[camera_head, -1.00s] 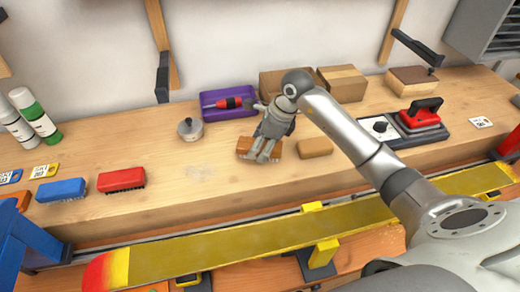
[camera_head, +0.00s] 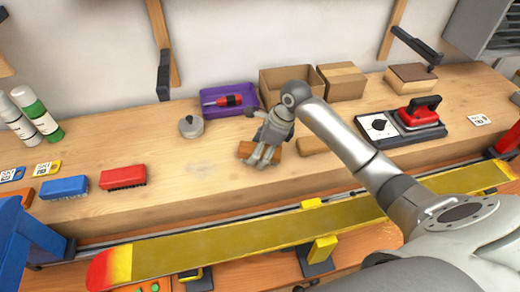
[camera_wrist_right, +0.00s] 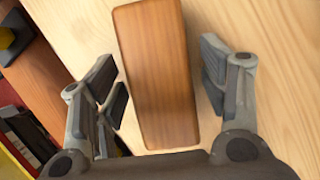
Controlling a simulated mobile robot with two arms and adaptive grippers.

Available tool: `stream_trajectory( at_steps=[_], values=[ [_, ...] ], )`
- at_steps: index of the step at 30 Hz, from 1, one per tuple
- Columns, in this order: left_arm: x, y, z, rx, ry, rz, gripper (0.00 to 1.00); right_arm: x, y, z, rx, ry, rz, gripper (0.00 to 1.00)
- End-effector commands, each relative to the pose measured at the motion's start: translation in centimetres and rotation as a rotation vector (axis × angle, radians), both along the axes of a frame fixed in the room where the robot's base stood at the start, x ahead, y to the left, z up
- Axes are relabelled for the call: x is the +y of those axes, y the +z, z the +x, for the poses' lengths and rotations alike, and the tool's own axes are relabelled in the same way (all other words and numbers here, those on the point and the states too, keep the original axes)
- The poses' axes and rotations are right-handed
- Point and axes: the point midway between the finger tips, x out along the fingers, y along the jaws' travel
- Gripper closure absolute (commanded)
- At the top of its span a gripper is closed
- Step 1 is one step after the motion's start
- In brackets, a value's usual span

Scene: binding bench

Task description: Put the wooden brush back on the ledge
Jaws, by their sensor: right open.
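The wooden brush (camera_wrist_right: 158,75) is a brown block lying on the pale wooden bench top (camera_head: 150,215). In the head view only parts of the brush (camera_head: 246,150) show under my right gripper (camera_head: 262,158). In the right wrist view my right gripper (camera_wrist_right: 160,78) is open, with one finger on each side of the brush. Gaps show between the fingers and the wood. The brush's underside is hidden. My left gripper is not in view. I cannot tell which surface is the ledge.
A tan block (camera_head: 312,145) lies just right of the gripper. A purple tray (camera_head: 215,110) and a cardboard box (camera_head: 272,95) stand behind it. Red (camera_head: 122,178) and blue (camera_head: 62,188) brushes are at left. A yellow ski (camera_head: 240,235) runs along the front.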

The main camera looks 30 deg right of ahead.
Motion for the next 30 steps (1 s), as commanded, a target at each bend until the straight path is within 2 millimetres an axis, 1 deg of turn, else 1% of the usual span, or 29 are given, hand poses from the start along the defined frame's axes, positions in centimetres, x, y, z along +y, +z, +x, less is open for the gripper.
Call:
stream_trajectory(
  at_steps=[6,7,11,18,21,25,30],
  values=[
    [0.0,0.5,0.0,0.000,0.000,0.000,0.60,0.0,0.6,0.0,-0.001,0.000,0.001,0.33],
    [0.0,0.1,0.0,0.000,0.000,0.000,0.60,-0.2,0.8,0.0,-0.004,-0.001,-0.002,0.33],
    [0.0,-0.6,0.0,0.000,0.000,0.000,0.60,-1.0,2.8,-0.5,-0.006,-0.001,-0.004,0.33],
    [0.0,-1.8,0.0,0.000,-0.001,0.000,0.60,-2.6,7.8,-1.7,-0.006,0.000,-0.003,0.33],
    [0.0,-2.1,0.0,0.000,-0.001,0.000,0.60,-3.1,9.4,-2.1,-0.005,-0.002,-0.003,0.33],
    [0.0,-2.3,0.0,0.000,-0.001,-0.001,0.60,-3.4,10.8,-2.5,-0.003,-0.001,-0.001,0.33],
    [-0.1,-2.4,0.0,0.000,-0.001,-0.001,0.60,-3.6,11.4,-2.7,0.001,-0.001,-0.001,0.33]
  ],
)
